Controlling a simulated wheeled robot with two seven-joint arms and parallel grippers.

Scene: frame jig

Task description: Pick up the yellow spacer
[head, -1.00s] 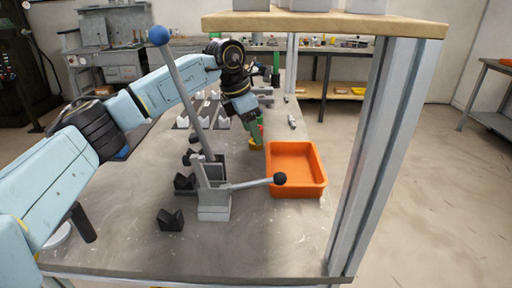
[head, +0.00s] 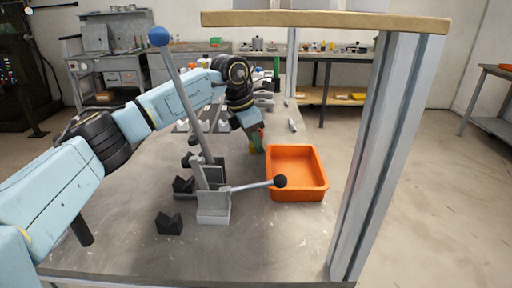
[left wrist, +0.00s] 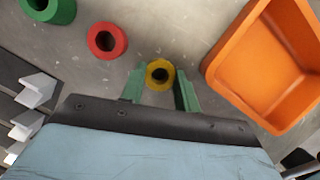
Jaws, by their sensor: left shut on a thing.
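The yellow spacer (left wrist: 151,78) is a short ring with a dark hole, seen from above in the left wrist view. My left gripper (left wrist: 160,80) has its two green fingers on either side of the ring and is shut on it. In the head view the left gripper (head: 257,144) points down beside the orange tray, and the spacer is mostly hidden there. Whether the spacer touches the tabletop is hard to tell. My right gripper is not in view.
An orange tray (left wrist: 213,68) lies right of the gripper. A red ring (left wrist: 93,47) and a green ring (left wrist: 66,14) lie to the left. A lever clamp with a blue knob (head: 159,37) stands in front. A metal post (head: 383,150) rises at right.

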